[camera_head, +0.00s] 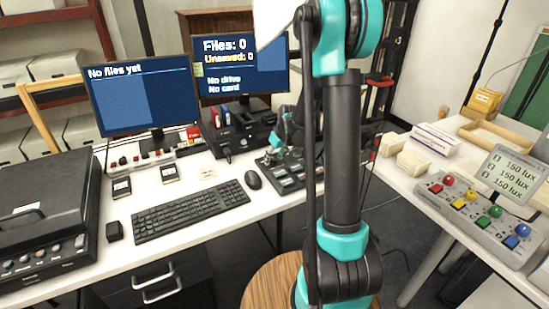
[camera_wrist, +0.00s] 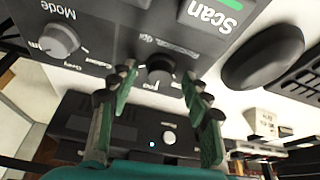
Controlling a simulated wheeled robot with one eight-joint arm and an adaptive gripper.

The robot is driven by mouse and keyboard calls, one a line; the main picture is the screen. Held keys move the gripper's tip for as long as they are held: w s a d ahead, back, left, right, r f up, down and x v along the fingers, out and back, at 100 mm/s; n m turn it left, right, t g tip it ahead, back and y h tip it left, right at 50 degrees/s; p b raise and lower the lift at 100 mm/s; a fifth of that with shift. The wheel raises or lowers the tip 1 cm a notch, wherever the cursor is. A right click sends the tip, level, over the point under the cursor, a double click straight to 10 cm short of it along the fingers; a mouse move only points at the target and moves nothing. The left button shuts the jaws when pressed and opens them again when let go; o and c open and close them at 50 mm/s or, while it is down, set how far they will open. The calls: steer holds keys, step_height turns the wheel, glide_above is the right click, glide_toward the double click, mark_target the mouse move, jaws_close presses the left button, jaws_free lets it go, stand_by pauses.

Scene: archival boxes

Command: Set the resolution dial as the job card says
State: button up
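In the wrist view a dark control panel (camera_wrist: 208,55) shows upside down. My gripper (camera_wrist: 160,82) is open, with one green finger on each side of that second dial. I see a gap on both sides and cannot tell its setting. In the head view the panel (camera_head: 292,182) lies right of the mouse, partly behind my arm, with my gripper (camera_head: 275,152) over it. I cannot make out a job card.
A keyboard (camera_head: 190,211) and mouse (camera_head: 253,180) lie left of the panel. A black box (camera_head: 243,128) stands behind it. The monitors (camera_head: 145,95) read "No files yet" and, on the other (camera_head: 240,70), "Files: 0". A lux button box (camera_head: 480,220) stands on the right table.

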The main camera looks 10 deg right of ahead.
steer(key=v, duration=1.2)
stand_by(0.4)
steer(key=s+f+m+h, duration=0.1)
steer(key=s+f, duration=0.3)
steer(key=s, duration=0.9)
steer(key=s+d+f+m+h, duration=0.1)
steer(key=s+f+m, duration=0.3)
steer(key=s, duration=0.9)
steer(key=shift+d, duration=0.35)
steer(key=shift+w, duration=0.1)
